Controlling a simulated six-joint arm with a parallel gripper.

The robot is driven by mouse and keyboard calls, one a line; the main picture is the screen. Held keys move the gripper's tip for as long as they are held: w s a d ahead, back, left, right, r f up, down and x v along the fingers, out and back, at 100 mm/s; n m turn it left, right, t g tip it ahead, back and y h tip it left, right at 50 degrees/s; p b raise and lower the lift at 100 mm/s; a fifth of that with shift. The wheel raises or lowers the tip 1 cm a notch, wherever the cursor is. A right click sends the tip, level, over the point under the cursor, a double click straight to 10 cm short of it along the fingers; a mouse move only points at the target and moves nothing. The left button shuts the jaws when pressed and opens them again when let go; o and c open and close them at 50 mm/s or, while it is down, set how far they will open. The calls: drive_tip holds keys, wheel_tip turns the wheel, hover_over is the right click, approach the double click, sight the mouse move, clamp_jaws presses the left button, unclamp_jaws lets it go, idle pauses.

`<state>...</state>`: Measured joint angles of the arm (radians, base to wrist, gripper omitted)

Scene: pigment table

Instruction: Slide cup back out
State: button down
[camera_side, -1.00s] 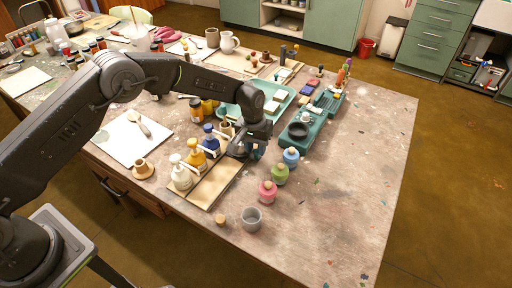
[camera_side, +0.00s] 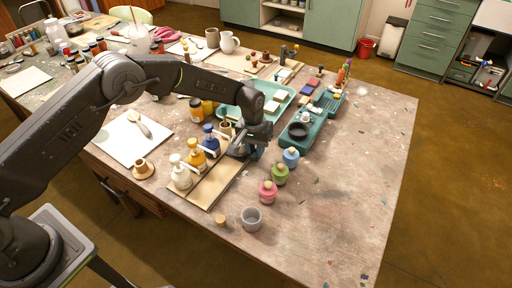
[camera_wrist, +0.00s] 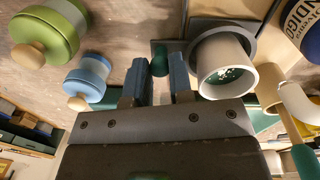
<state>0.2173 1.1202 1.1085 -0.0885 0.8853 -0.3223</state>
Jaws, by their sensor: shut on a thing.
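In the wrist view a pale grey cup (camera_wrist: 222,68) with green specks inside sits in a dark ring-shaped holder (camera_wrist: 250,37). A green knob (camera_wrist: 160,60) stands on a dark plate beside the holder. My gripper (camera_wrist: 161,72) has its two blue fingers on either side of this knob and is shut on it; the cup is to the right, apart from the fingers. In the side view my gripper (camera_side: 255,153) is low at the far end of a tan board with a dark slot (camera_side: 206,183). A grey rounded shape (camera_side: 237,150) beside it is mostly hidden by my wrist.
Pink (camera_side: 267,191), green (camera_side: 280,174) and blue (camera_side: 291,157) jars stand right. Another grey cup (camera_side: 251,219) is near the front edge.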

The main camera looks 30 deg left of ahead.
drive_tip(key=shift+w+d, duration=0.1)
drive_tip(key=shift+w, duration=2.25)
drive_tip(key=shift+r, duration=0.1)
drive_tip(key=c, duration=1.3)
unclamp_jaws()
wheel_tip(320, 180, up, 14)
drive_tip(key=a, duration=0.1)
drive_tip(key=shift+s+a, duration=0.1)
